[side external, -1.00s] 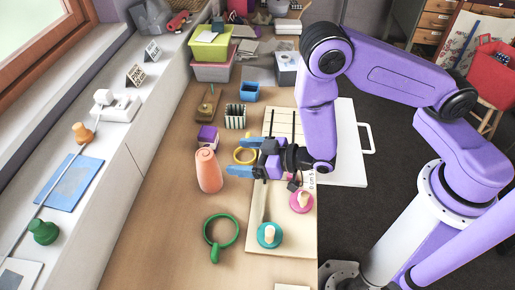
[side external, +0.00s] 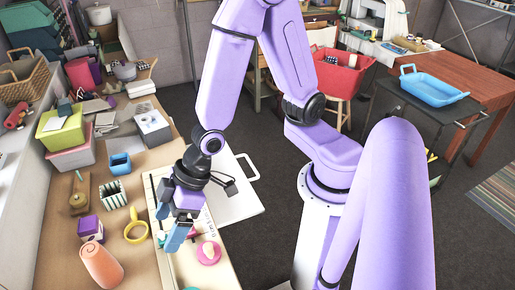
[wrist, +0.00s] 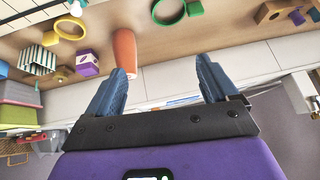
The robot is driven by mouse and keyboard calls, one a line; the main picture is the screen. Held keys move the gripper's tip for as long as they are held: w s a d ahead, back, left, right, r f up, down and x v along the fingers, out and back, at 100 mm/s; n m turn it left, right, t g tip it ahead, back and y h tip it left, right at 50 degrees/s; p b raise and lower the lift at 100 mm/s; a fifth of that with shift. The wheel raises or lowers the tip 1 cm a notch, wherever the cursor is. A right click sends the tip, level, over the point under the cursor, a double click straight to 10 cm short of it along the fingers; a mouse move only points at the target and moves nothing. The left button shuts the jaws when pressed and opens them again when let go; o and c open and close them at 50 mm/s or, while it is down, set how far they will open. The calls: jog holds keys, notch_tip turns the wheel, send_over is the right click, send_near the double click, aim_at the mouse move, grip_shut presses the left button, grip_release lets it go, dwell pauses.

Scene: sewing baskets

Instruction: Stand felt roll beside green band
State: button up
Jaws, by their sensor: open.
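The felt roll (side external: 101,266) is an orange roll with a spiral top, standing upright on the table at the lower left of the side view. It also shows in the wrist view (wrist: 124,52), beyond the left finger. My gripper (side external: 170,223) is open and empty, to the right of the roll. Its two blue fingers are wide apart in the wrist view (wrist: 161,75).
A yellow ring (side external: 137,228) and a purple box (side external: 90,229) stand near the roll. A striped holder (side external: 112,194) and blue box (side external: 120,163) are farther back. A pale ledge (wrist: 220,65) borders the table.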

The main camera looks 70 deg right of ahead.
jog(key=s+d+r+n+g+h, duration=0.1)
jog(key=s+d+r+h, duration=0.1)
jog(key=s+d+r, duration=0.2)
jog(key=s+d+r+n+g+h, duration=0.2)
jog(key=s+d+r, duration=0.3)
jog(key=d, duration=0.8)
jog(key=s+h, duration=0.1)
jog(key=s, duration=0.2)
jog(key=shift+s+d+g, duration=0.2)
jog(key=shift+d+g, duration=0.1)
